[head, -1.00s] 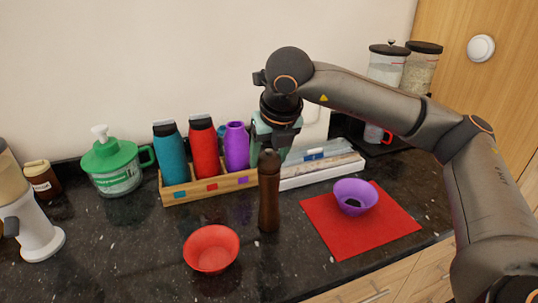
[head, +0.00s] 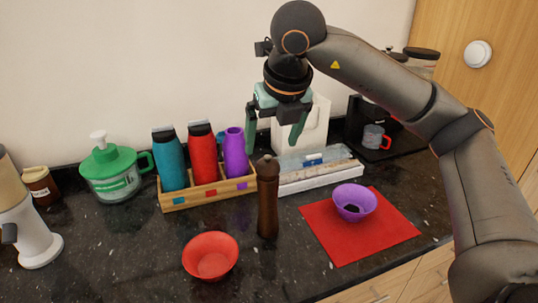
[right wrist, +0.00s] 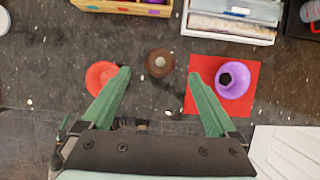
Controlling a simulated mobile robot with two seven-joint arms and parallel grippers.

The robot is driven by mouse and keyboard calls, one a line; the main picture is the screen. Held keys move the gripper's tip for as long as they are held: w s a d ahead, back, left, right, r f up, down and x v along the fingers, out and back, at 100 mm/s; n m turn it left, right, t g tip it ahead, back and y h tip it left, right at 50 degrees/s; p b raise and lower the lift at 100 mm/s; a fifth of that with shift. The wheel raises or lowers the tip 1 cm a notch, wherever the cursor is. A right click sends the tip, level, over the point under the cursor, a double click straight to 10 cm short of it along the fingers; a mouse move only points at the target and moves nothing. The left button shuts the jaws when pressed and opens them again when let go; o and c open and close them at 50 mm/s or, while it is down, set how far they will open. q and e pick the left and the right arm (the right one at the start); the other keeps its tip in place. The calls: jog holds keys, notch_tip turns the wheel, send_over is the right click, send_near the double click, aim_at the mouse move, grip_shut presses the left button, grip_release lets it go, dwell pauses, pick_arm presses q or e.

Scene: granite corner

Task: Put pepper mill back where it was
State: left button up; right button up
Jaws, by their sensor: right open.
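The pepper mill (head: 267,200) is a tall dark brown mill standing upright on the black counter, between the red bowl (head: 211,256) and the red mat (head: 388,240). In the right wrist view the pepper mill (right wrist: 159,62) shows from above, beyond and between the fingertips. My right gripper (head: 275,140) is open and empty, above the pepper mill and apart from it. Its green fingers also show spread in the right wrist view (right wrist: 160,78). My left gripper is not in view.
A purple bowl (head: 354,202) with something dark inside sits on the red mat. A wooden rack (head: 180,202) holds blue, red and purple bottles behind the mill. A white tray (head: 320,176) stands behind the mat. A green dispenser (head: 115,174) is at left. Open counter lies left of the red bowl.

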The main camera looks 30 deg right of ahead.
jog(key=v, duration=0.5)
dwell(0.5)
